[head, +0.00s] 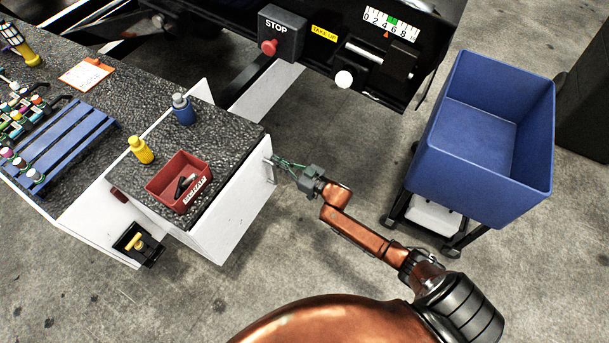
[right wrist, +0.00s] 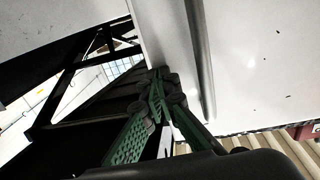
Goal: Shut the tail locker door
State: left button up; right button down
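The tail locker is the white cabinet under the dark stone top at the end of the bench. Its white door panel (head: 236,214) faces right, and I cannot tell how far it stands from its frame. A small metal handle (head: 270,170) sits near the panel's far end. My right gripper (head: 281,162) is at that far end, beside the handle. In the right wrist view the green fingers (right wrist: 161,80) come together at the tips, by the edge of a white panel (right wrist: 255,60) with a grey upright bar (right wrist: 199,55). Nothing shows between the tips. My left gripper is out of view.
A red bin (head: 163,190), a yellow bottle (head: 140,150) and a blue bottle (head: 183,110) stand on the locker top. A blue tub (head: 465,150) on a cart stands at the right. The loader with its stop button (head: 268,47) is behind. Floor below the door is clear.

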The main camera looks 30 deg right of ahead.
pick_arm(q)
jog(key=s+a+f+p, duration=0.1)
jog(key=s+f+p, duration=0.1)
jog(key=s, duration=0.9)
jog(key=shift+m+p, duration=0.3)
jog(key=shift+p, duration=0.5)
pick_arm(e)
jog(key=d+v, duration=0.1)
jog(key=v, duration=1.3)
jog(key=shift+w, duration=0.25)
jog(key=shift+f, duration=0.1)
